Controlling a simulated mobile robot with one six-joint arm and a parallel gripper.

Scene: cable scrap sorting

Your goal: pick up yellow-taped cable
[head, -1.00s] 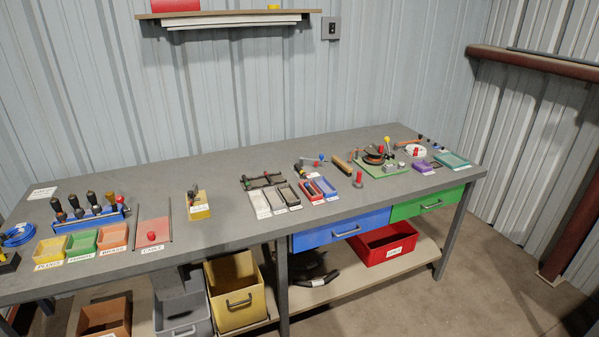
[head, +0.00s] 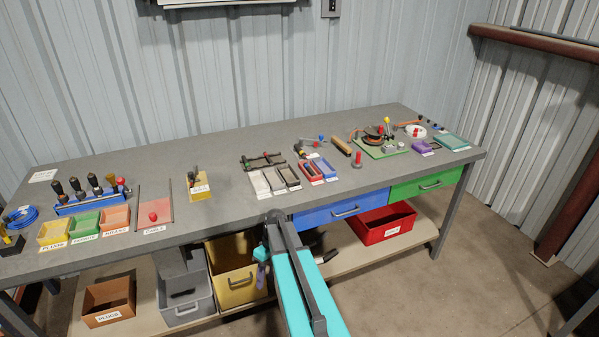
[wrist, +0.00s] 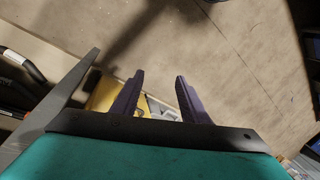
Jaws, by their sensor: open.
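I cannot pick out yellow tape on any cable. Thick black cables (wrist: 24,66) lie at the left edge of the wrist view, one with a pale band. In the head view a black cable end (head: 327,257) shows on the lower shelf, mostly hidden behind my arm. My gripper (wrist: 160,76) has its two purple fingers apart with nothing between them. In the head view my gripper (head: 261,262) is at the bench's front, before the yellow bin. The cables are left of the fingers in the wrist view, not touching them.
The yellow bin (head: 232,294), a grey bin (head: 184,309), a brown bin (head: 105,315) and a red bin (head: 370,238) stand under the workbench (head: 220,215). The floor (head: 480,240) is clear at right.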

